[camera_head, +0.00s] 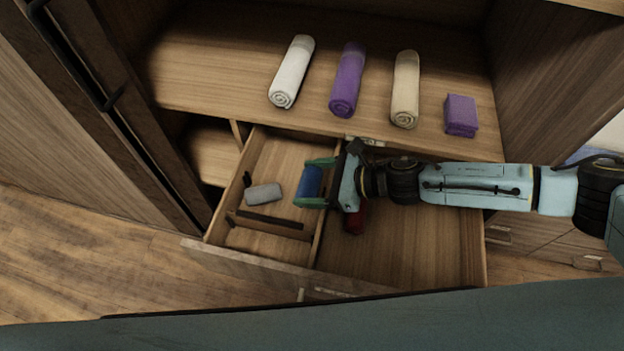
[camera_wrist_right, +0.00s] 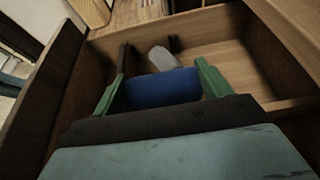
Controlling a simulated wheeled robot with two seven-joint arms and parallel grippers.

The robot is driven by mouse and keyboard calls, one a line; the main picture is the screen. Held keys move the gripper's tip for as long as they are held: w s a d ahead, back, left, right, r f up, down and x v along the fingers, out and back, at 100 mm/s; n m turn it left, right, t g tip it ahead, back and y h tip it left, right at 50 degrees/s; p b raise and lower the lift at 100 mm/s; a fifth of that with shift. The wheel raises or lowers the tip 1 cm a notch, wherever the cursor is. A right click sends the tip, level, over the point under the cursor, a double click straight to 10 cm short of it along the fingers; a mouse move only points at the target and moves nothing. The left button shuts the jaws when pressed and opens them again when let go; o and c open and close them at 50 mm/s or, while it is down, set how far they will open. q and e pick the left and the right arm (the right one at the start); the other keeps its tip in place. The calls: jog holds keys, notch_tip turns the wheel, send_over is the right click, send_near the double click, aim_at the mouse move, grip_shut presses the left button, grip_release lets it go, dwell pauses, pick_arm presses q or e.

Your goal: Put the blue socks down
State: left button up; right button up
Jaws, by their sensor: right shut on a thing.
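The rolled blue socks (camera_head: 311,182) are between the green fingers of my right gripper (camera_head: 317,183), which is shut on them. In the right wrist view the blue socks (camera_wrist_right: 163,88) span the gap between the two fingers (camera_wrist_right: 160,85). The gripper is over the right side of the open drawer's left compartment (camera_head: 275,163), near the divider. I cannot tell whether the socks touch the drawer floor. My left gripper is not in view.
Grey rolled socks (camera_head: 263,194) lie left of my gripper in the compartment, by dark dividers (camera_head: 268,221). A red item (camera_head: 355,218) is partly hidden under my wrist. Rolled towels, white (camera_head: 292,72), purple (camera_head: 348,80) and cream (camera_head: 405,90), and a folded purple cloth (camera_head: 460,115) lie on the shelf above.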

jog(key=shift+f, duration=0.3)
jog(key=o, duration=0.9)
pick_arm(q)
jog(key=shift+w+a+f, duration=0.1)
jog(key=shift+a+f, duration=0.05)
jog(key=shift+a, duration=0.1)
pick_arm(e)
jog(key=shift+o, duration=0.3)
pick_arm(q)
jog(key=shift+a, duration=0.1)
pick_arm(e)
jog(key=shift+r, duration=0.15)
